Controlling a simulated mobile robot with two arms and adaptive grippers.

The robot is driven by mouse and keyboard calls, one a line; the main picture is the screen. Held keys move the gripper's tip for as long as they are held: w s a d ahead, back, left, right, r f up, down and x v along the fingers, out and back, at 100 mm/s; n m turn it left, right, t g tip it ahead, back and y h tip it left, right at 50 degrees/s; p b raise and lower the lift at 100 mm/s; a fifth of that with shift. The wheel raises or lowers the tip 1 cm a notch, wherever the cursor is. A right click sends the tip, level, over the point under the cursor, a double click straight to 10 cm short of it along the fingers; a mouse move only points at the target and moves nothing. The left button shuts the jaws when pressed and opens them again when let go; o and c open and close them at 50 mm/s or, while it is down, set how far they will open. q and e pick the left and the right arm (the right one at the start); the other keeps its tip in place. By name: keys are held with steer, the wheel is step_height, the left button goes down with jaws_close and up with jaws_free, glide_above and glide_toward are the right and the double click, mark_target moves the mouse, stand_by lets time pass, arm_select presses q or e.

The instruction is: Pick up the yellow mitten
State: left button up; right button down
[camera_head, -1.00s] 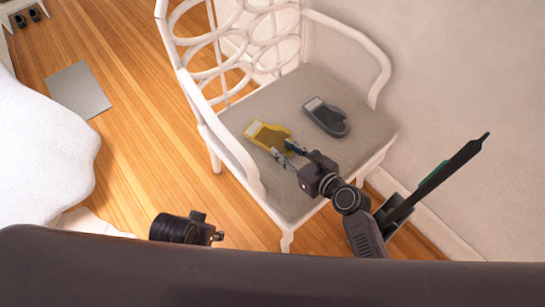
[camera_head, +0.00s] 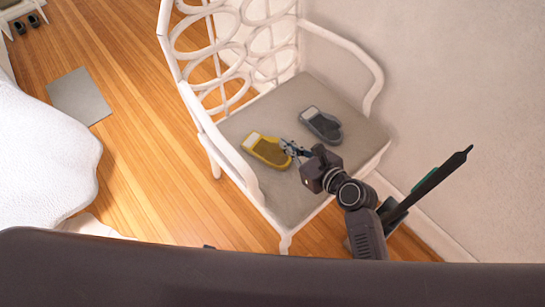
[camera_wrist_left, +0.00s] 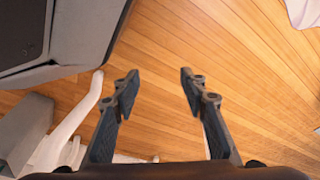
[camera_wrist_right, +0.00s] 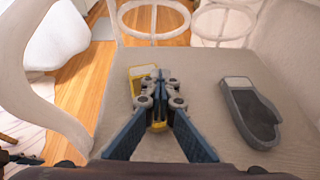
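The yellow mitten (camera_head: 268,152) lies on the left part of the chair seat, its pale cuff toward the chair back. My right gripper (camera_head: 288,147) is at the mitten's right edge with its fingers closed together. In the right wrist view the fingertips (camera_wrist_right: 158,76) meet over the yellow mitten (camera_wrist_right: 141,72), hiding much of it; they appear to pinch its edge. I cannot see it clear of the seat. My left gripper (camera_wrist_left: 156,78) is open and empty above the wooden floor.
A grey mitten (camera_head: 321,125) lies on the seat (camera_head: 345,95), right of the yellow one. The white chair's armrests (camera_head: 350,48) flank the seat. A wall is at right, a white bed-like surface (camera_head: 45,155) at left.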

arm_select(q)
steer(key=shift+s+f, duration=0.35)
steer(key=shift+f, duration=0.05)
arm_select(e)
steer(key=shift+r, duration=0.35)
steer(key=c, duration=1.8)
jaws_free()
steer(key=o, duration=1.2)
arm_select(q)
steer(key=shift+w+a, duration=0.1)
arm_select(e)
steer(key=shift+o, duration=0.2)
